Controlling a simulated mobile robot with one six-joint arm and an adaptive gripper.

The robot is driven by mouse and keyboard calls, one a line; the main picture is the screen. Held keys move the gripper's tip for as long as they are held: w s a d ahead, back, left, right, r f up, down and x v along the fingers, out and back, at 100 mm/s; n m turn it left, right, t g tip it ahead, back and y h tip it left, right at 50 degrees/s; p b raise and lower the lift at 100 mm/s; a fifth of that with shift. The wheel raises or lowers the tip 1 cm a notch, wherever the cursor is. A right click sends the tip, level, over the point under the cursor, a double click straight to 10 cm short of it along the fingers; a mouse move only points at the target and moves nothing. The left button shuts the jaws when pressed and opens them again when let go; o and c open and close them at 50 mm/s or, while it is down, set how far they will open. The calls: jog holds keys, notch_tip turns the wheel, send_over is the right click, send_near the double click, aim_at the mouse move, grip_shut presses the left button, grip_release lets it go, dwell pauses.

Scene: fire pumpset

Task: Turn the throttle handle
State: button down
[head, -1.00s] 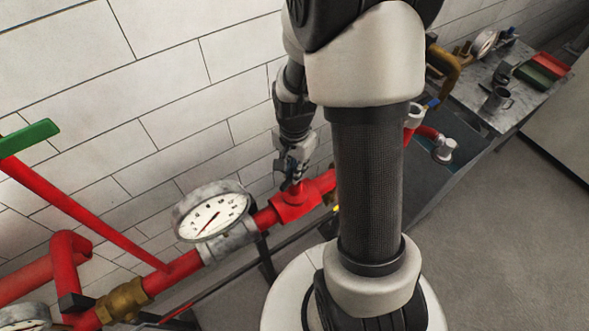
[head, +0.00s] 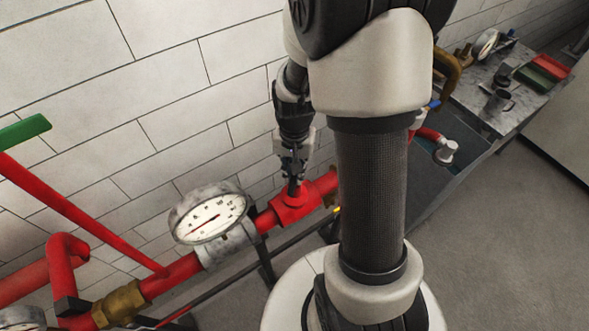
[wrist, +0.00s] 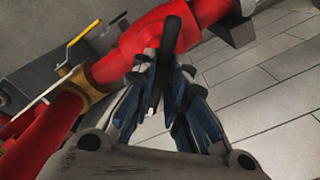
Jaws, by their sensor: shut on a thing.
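The throttle handle (wrist: 171,36) is a dark lever standing on the red valve body (wrist: 148,32) in the wrist view. My gripper (wrist: 163,58) is closed around its near part, with the fingers on either side. The far end of the handle shows beyond the fingertips. In the head view my gripper (head: 293,178) is directly above the red valve body (head: 295,205), pointing down at it. The handle itself is mostly hidden there by the fingers.
A round pressure gauge (head: 210,218) sits on the red pipe left of the valve. A green-handled lever (head: 24,132) is at the far left. A yellow lever (wrist: 84,28) stands near the pipe. The tiled wall (head: 170,90) is close behind. A bench (head: 500,105) stands right.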

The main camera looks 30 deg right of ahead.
jog(key=c, duration=1.6)
grip_release()
jog(key=shift+r, duration=0.1)
notch_tip(320, 180, up, 12)
